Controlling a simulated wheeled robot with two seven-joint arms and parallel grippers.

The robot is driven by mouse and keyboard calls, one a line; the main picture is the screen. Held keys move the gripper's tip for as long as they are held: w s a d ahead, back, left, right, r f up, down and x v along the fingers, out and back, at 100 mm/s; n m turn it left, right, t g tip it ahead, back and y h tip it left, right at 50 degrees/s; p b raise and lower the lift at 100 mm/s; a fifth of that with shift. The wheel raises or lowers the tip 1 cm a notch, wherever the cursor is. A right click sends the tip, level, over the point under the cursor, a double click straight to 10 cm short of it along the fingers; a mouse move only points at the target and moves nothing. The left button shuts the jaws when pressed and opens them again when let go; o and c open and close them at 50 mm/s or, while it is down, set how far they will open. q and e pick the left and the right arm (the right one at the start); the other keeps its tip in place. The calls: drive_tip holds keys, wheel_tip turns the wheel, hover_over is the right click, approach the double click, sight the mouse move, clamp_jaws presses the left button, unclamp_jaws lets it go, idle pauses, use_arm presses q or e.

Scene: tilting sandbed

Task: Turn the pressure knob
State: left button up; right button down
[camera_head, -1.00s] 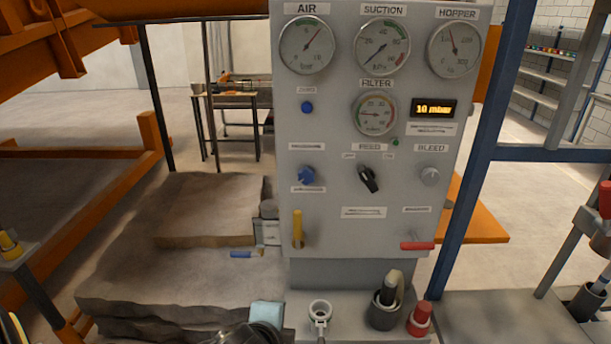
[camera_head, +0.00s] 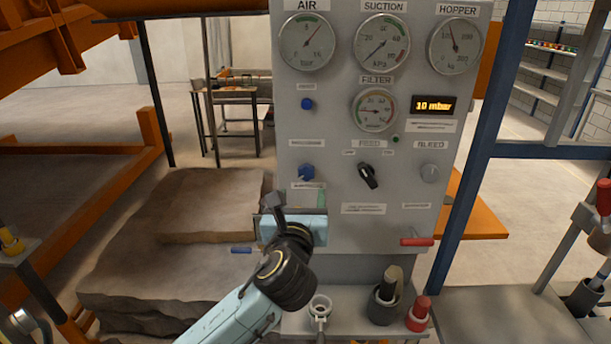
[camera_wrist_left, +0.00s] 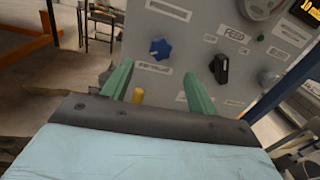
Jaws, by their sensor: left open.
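The blue pressure knob (camera_head: 306,172) sits on the grey panel (camera_head: 420,200), below a small label at the panel's left side. It also shows in the left wrist view (camera_wrist_left: 160,48), ahead of the fingertips and roughly between them. My left gripper (camera_head: 300,199) is in front of the lower left of the panel, just below the knob. Its two green fingers (camera_wrist_left: 158,78) are spread apart with nothing held. The fingers appear apart from the knob. My left gripper and wrist hide the yellow lever in the head view; its top (camera_wrist_left: 138,96) shows in the wrist view.
A black feed selector (camera_head: 368,176) and a grey bleed knob (camera_head: 429,173) are to the right. A red lever (camera_head: 417,242) sticks out lower right. A shelf with a dark holder (camera_head: 384,308) and red-capped item (camera_head: 419,313) lies below.

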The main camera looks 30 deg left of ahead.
sight(306, 175)
use_arm(q)
drive_tip(key=x, duration=0.9)
drive_tip(key=shift+p, duration=0.3)
drive_tip(key=shift+s, duration=0.1)
drive_tip(key=c, duration=1)
